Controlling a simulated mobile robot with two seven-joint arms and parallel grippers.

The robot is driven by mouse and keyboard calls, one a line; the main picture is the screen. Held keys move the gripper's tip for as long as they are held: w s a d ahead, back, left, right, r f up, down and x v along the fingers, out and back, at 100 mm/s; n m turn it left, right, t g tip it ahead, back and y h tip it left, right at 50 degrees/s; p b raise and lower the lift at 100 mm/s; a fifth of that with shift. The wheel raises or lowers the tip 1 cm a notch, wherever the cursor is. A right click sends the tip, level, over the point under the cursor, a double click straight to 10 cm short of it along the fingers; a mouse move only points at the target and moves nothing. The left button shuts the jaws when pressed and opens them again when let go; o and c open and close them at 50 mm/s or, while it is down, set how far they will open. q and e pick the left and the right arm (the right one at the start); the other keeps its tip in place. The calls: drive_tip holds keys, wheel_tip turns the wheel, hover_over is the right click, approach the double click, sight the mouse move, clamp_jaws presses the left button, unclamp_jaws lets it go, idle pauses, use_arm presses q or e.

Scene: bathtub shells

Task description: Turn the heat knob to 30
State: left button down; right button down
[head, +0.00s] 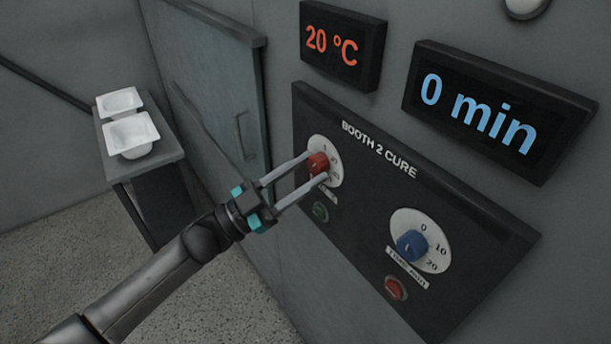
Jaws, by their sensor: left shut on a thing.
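The red heat knob (318,164) sits on a white dial at the upper left of the black panel (375,220) marked "BOOTH 2 CURE". My left gripper (316,167) reaches in from the left, its two long fingers shut on the red knob from either side. The fingers hide part of the dial's markings, so I cannot read where the knob points. The temperature display (343,46) above the panel reads 20 °C in orange. My right gripper is not in view.
A blue knob (411,245) sits lower right, with a red button (396,288) below it. A green button (320,212) is under the heat dial. The time display (502,112) reads 0 min. White shells (131,135) stand on a table (168,150) at left.

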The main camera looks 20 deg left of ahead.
use_arm(q)
drive_tip(key=shift+w+a+m+g+h, duration=0.1)
drive_tip(key=shift+m+g+h, duration=0.15)
drive_tip(key=shift+m+g, duration=0.6)
drive_tip(key=shift+m+g+h, duration=0.25)
drive_tip(key=shift+m, duration=1.1)
drive_tip(key=shift+c, duration=2.1)
unclamp_jaws()
drive_tip(key=shift+a, duration=0.1)
drive_tip(key=b+v, duration=0.3)
drive_tip(key=v, duration=1.2)
